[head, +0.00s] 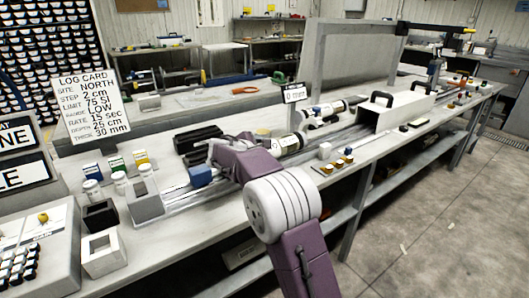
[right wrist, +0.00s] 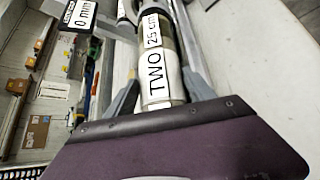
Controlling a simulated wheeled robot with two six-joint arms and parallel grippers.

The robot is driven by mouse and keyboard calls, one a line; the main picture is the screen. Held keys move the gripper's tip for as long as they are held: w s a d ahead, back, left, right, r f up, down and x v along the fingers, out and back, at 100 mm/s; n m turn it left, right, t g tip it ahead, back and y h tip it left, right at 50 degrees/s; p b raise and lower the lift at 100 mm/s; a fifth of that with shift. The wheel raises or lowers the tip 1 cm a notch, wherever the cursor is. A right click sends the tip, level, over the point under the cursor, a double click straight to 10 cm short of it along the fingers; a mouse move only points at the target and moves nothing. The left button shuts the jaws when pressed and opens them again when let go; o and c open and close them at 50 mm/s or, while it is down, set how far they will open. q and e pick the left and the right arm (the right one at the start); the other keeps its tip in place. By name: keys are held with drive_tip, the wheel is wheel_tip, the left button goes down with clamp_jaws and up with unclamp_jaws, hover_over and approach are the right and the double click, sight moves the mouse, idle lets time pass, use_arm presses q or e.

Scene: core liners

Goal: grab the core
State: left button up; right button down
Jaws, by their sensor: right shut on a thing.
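My right gripper (head: 279,146) reaches over the bench at the end of my purple arm. In the right wrist view its grey fingers (right wrist: 158,92) are shut on either side of a core liner (right wrist: 154,62), a cylinder with white labels reading "TWO" and "25 cm". In the head view this core liner (head: 290,144) lies along the metal track, partly hidden by my wrist. Whether it touches the track I cannot tell. Another white-banded core (head: 325,109) lies behind it, closer to the scanner tunnel. My left gripper is not in view.
A "0 mm" sign (head: 294,93) stands behind the core. A log card (head: 90,102), small jars (head: 93,190) and open square holders (head: 103,252) are at left.

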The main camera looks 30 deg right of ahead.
wheel_tip(320, 180, up, 4)
drive_tip(key=shift+p, duration=0.85)
drive_tip(key=shift+s+r, duration=0.2)
drive_tip(key=shift+r, duration=0.05)
drive_tip(key=s+r+p, duration=0.1)
drive_tip(key=s+r, duration=0.5)
drive_tip(key=s, duration=0.5)
drive_tip(key=shift+s+d+r, duration=0.15)
drive_tip(key=shift+d+r, duration=0.05)
drive_tip(key=shift+d, duration=0.25)
